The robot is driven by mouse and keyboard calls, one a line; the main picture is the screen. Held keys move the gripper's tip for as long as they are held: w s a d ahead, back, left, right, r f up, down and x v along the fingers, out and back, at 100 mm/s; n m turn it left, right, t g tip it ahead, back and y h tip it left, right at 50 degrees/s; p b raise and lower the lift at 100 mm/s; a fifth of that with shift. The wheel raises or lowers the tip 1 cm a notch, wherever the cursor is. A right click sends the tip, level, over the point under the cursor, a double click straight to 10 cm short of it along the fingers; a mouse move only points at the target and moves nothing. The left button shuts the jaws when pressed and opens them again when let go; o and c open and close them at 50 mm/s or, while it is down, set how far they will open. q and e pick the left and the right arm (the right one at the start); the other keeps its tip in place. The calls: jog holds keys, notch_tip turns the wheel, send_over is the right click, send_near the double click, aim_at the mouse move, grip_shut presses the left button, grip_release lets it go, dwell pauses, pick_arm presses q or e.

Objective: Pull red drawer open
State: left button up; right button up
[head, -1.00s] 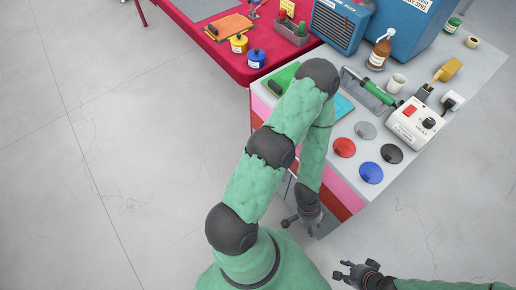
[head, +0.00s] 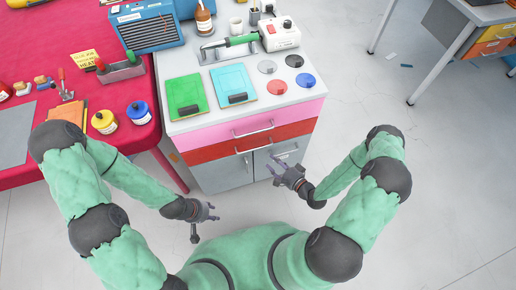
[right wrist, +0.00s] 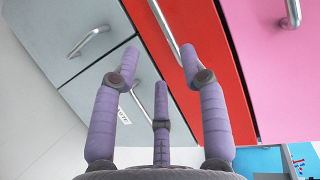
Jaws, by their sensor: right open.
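The red drawer (head: 203,155) is the middle front of the grey-topped cabinet, below a pink drawer and above grey doors. Its front looks flush with the pink one, so it is closed. Its silver bar handle (head: 252,146) also shows in the right wrist view (right wrist: 165,28). My right gripper (head: 276,168) is open and empty, just in front of and below the red drawer. In the right wrist view its purple fingers (right wrist: 158,62) are spread before the red front, with the handle beyond them, not between them. My left gripper (head: 213,210) looks open and empty, low in front of the cabinet's left side.
The cabinet top (head: 245,112) holds green and blue boards, coloured discs and a control box. A red table (head: 135,150) with jars stands at left, close to my left arm. A desk (head: 480,15) stands far right.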

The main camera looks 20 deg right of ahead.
aim_at(258, 148)
jog(key=b+x, duration=0.1)
jog(key=x, duration=0.5)
jog(key=b+x, duration=0.1)
jog(key=x, duration=0.2)
jog(key=shift+w+a+b, duration=0.1)
jog(key=shift+a+b, duration=0.2)
jog(key=shift+a, duration=0.15)
pick_arm(q)
jog(key=shift+s+a+f, duration=0.1)
jog(key=shift+a+f, duration=0.05)
jog(key=shift+f, duration=0.55)
jog(key=shift+a+f, duration=0.15)
jog(key=shift+f, duration=0.55)
pick_arm(e)
jog(key=shift+w+a, duration=0.2)
jog(key=shift+w, duration=0.35)
grip_shut()
